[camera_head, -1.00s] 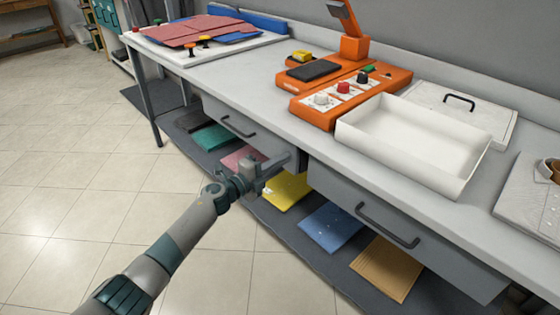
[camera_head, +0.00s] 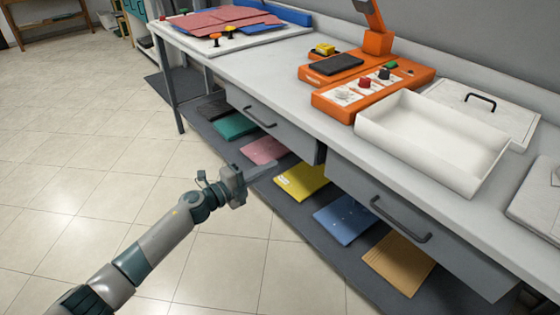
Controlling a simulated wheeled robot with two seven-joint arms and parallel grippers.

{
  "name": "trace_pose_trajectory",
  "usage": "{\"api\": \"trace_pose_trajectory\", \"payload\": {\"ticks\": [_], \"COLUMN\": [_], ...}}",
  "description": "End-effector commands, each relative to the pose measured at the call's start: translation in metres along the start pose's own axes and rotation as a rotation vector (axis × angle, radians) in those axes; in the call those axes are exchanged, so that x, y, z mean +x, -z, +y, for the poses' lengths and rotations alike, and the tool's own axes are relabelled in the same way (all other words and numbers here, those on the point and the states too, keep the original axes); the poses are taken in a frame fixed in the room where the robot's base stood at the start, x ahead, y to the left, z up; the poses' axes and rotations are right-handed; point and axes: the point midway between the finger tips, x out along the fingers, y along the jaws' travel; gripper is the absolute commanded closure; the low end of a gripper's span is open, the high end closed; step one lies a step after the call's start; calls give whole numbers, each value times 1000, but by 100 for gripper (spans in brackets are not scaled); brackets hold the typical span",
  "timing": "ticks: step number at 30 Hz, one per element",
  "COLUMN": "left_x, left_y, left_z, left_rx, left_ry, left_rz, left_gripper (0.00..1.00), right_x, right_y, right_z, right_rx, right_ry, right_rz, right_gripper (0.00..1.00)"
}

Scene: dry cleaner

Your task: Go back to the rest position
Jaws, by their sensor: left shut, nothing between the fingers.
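My left arm comes in from the lower left. Its gripper (camera_head: 258,176) is shut and empty, in front of the bench's lower shelf, apart from the drawers. The left drawer (camera_head: 290,138) stands slightly out, and the right drawer (camera_head: 385,205) has a dark handle. My right gripper is not in view.
The grey bench (camera_head: 245,72) carries an orange device (camera_head: 350,92), a white open tray (camera_head: 432,150), a lid with a black handle (camera_head: 510,118) and red and blue cloth (camera_head: 215,20). Several coloured folded pieces lie on the lower shelf (camera_head: 270,200). The tiled floor (camera_head: 90,150) is clear at left.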

Motion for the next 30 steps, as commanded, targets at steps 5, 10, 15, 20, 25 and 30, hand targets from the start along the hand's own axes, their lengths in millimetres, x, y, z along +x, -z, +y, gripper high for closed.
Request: {"api": "trace_pose_trajectory", "payload": {"ticks": [5, 10, 15, 20, 25, 30], "left_x": [-12, -14, -14, -14, -16, -27], "left_y": [0, 0, 0, 0, 0, -2], "left_z": [0, 0, 0, 0, 4, 27], "left_rx": [0, 0, 0, 0, -29, -159], "left_ry": [0, 0, 0, 0, 3, 15], "left_rz": [0, 0, 0, 0, -17, -94], "left_gripper": [100, 100, 100, 100, 100, 100], "right_x": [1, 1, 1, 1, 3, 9], "right_y": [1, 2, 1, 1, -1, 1], "right_z": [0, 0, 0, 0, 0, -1], "right_rx": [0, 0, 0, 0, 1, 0], "right_ry": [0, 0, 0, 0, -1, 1], "right_rz": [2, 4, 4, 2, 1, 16], "right_gripper": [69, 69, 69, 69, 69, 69]}}
